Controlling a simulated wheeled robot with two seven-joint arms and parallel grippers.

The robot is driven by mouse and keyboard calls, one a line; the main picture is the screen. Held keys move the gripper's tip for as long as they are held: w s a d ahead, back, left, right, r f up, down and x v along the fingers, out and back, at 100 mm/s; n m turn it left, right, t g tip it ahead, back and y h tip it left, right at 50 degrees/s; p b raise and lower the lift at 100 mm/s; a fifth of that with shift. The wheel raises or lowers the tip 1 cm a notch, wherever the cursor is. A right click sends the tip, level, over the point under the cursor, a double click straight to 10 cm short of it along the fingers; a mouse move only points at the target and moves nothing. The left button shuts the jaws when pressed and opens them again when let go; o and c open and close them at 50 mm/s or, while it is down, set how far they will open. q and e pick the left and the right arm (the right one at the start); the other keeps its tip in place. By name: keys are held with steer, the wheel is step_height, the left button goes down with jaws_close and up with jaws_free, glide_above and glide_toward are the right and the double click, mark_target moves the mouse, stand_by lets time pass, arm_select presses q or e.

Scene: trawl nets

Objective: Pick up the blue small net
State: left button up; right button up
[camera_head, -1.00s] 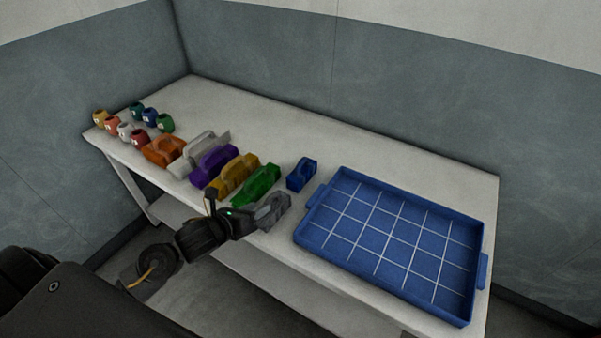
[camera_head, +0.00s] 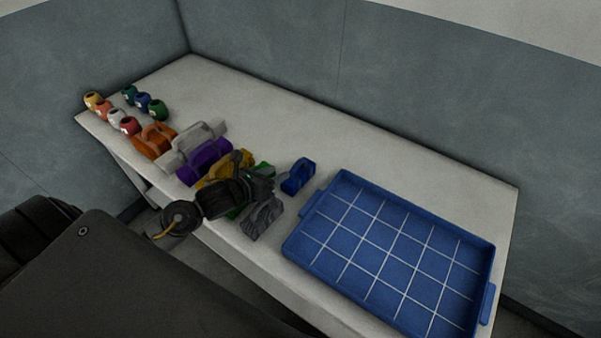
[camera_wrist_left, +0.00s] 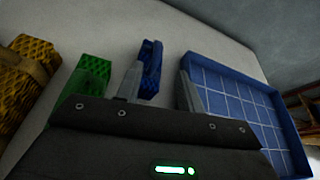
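The blue small net (camera_head: 298,176) lies on the white table, just left of the blue tray, and has a handle-like loop on top. It also shows in the left wrist view (camera_wrist_left: 151,68), ahead of and between the two fingers, nearer the left one. My left gripper (camera_head: 270,180) is over the table's front part, left of the blue net and apart from it. In the left wrist view its fingers (camera_wrist_left: 160,92) are spread with nothing held between them. My right gripper is not in view.
A blue gridded tray (camera_head: 328,188) stands empty at the right. Several small coloured pots (camera_head: 130,125) stand at the far left. The table's back (camera_head: 330,120) is clear.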

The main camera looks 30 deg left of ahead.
mark_target(295, 165)
arm_select(q)
steer(key=x, duration=0.4)
steer(key=shift+w+f+p, duration=0.1)
steer(key=shift+w+p, duration=0.1)
steer(key=shift+p, duration=0.15)
steer(key=shift+w+p, duration=0.35)
steer(key=shift+p, duration=0.05)
steer(key=p+x, duration=0.1)
steer(key=x, duration=0.2)
steer(key=shift+w+f, duration=0.25)
steer(key=shift+f, duration=0.05)
steer(key=shift+w+d+f, duration=0.2)
steer(key=shift+w+f, duration=0.05)
steer(key=shift+w, duration=0.1)
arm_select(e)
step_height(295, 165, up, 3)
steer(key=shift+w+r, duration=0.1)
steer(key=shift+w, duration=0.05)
arm_select(q)
jaws_close()
